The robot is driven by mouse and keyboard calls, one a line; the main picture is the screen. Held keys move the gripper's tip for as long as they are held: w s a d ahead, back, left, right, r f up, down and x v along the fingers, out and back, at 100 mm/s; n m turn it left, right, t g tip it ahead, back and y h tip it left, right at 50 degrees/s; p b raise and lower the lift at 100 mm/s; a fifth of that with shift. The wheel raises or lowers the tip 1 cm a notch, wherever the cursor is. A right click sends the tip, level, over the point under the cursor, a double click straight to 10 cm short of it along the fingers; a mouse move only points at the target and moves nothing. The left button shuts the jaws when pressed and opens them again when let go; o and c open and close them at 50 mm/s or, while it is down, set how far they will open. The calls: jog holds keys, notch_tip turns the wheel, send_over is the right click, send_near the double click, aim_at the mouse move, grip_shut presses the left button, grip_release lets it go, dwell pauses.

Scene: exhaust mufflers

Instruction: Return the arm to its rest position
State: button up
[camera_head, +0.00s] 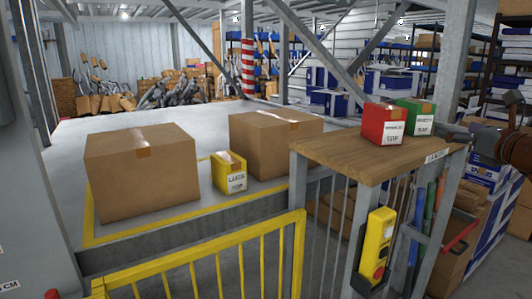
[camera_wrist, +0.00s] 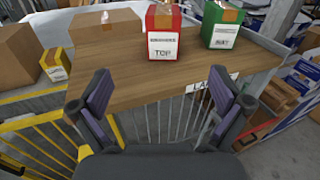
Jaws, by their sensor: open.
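My gripper (camera_wrist: 161,92) is open and empty in the wrist view, its two fingers spread wide in front of the wooden shelf. In the head view my gripper (camera_head: 447,131) and part of my arm show at the right edge, by the shelf's right end. A red box (camera_head: 384,124) and a green box (camera_head: 415,117) stand upright on the wooden shelf (camera_head: 350,152). In the wrist view the red box (camera_wrist: 163,32) and green box (camera_wrist: 221,26) are beyond the fingers, apart from them.
A yellow box (camera_head: 229,173) stands between two cardboard boxes (camera_head: 141,172) (camera_head: 275,140) on the grey platform (camera_head: 82,135). A yellow railing (camera_head: 215,258) runs in front. A yellow control box (camera_head: 376,248) hangs below the shelf. A steel post (camera_head: 455,65) rises near my arm.

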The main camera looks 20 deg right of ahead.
jog(key=w+a+f+n+g+y, duration=0.1)
jog(key=w+a+f+n+y, duration=0.15)
jog(key=a, duration=0.45)
jog(key=w+a+f+n+g+y, duration=0.1)
jog(key=w+a+f+n+g, duration=0.1)
jog(key=a+f+n, duration=0.3)
jog(key=w+a+n+g+y, duration=0.1)
jog(key=w+a+n+y, duration=0.1)
jog(key=a, duration=0.6)
jog(key=s+a+f+n+g+y, duration=0.1)
jog(key=s+a+f+n+g, duration=0.15)
jog(key=a+f+n, duration=0.45)
jog(key=s+a+f+n+g+y, duration=0.1)
jog(key=s+a+f+n+g, duration=0.2)
jog(key=a, duration=0.8)
jog(key=s+a+f+n+g+h, duration=0.1)
jog(key=s+a+f+n+g, duration=0.2)
jog(key=s+a+f+n, duration=0.25)
jog(key=s+a+f+n+g+h, duration=0.1)
jog(key=s+a+f+n+g, duration=0.1)
jog(key=s+f+n+g, duration=0.35)
jog(key=s+d+f+n+h, duration=0.2)
jog(key=s+f+n, duration=0.1)
jog(key=s, duration=0.4)
jog(key=s+d+f+n+g+h, duration=0.1)
jog(key=s+d+f+n+h, duration=0.1)
jog(key=s, duration=0.6)
jog(key=shift+s+d+f+n+g, duration=0.25)
jog(key=shift+f+n, duration=0.2)
jog(key=shift+f, duration=0.35)
